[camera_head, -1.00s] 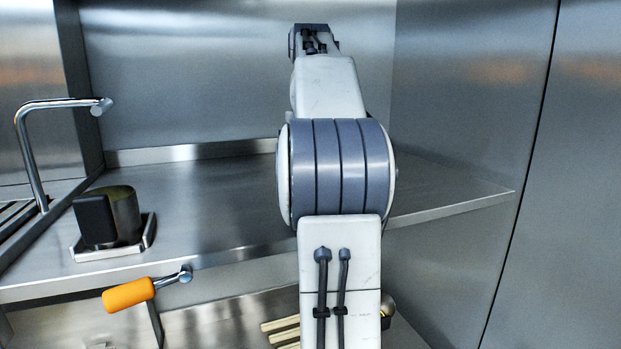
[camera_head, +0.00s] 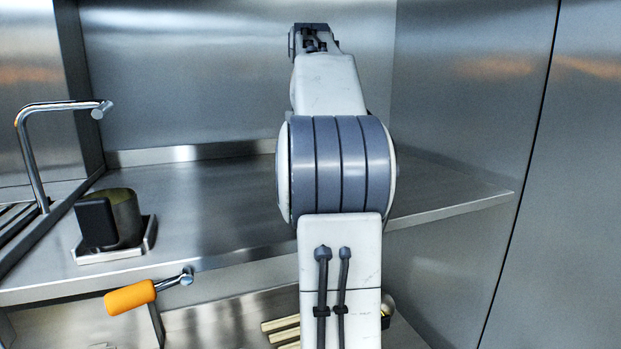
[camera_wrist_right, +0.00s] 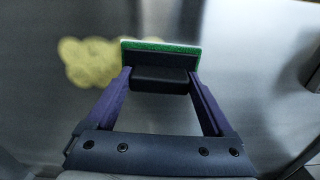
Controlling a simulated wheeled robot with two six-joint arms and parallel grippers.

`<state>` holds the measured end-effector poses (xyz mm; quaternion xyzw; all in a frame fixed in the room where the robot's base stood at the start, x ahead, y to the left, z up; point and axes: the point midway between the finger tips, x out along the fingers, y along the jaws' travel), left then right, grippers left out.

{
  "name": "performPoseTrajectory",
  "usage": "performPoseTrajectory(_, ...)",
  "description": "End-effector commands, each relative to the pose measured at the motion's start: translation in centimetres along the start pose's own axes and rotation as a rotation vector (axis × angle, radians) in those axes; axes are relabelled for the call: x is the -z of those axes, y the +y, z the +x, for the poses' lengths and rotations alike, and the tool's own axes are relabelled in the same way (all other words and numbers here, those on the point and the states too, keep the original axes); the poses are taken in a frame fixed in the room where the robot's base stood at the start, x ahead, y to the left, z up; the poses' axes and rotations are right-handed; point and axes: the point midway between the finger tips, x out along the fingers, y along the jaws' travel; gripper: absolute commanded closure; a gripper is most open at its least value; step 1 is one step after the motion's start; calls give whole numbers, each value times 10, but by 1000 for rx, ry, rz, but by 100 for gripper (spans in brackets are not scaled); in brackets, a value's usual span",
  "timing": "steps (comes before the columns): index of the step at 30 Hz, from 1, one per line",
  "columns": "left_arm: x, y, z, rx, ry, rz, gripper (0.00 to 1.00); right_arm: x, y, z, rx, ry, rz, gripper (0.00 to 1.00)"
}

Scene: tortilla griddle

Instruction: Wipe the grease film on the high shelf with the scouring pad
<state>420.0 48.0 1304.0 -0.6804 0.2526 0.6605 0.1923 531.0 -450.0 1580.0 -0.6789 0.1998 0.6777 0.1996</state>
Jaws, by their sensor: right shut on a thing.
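In the right wrist view, my right gripper (camera_wrist_right: 161,88) is shut on the dark handle of the scouring pad (camera_wrist_right: 160,46), which has a green layer with a pale edge. The yellowish grease film (camera_wrist_right: 92,62) is a blotchy patch on the grey metal surface. It shows to the left of the pad, and the pad overlaps its right end in the picture. I cannot tell whether the pad touches the surface. In the head view my right arm covers the middle, and its gripper is hidden. My left gripper is not in view.
A metal shelf (camera_head: 220,213) spans the head view. A dark container sits in a metal tray (camera_head: 146,243) at its left, beside a curved faucet (camera_head: 28,150). An orange-handled lever (camera_head: 130,297) sticks out below the front edge. A steel side wall (camera_head: 450,110) stands at right.

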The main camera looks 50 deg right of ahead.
Motion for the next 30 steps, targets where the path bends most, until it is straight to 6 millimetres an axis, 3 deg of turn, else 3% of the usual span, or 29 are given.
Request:
performPoseTrajectory(5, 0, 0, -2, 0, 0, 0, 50, 0, 4, 0, 0, -2, 2, 66)
performPoseTrajectory(18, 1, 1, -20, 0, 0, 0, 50, 3, 48, 1, 0, -3, 2, 66)
performPoseTrajectory(30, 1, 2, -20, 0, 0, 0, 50, 4, 52, 4, 0, -6, 2, 66)
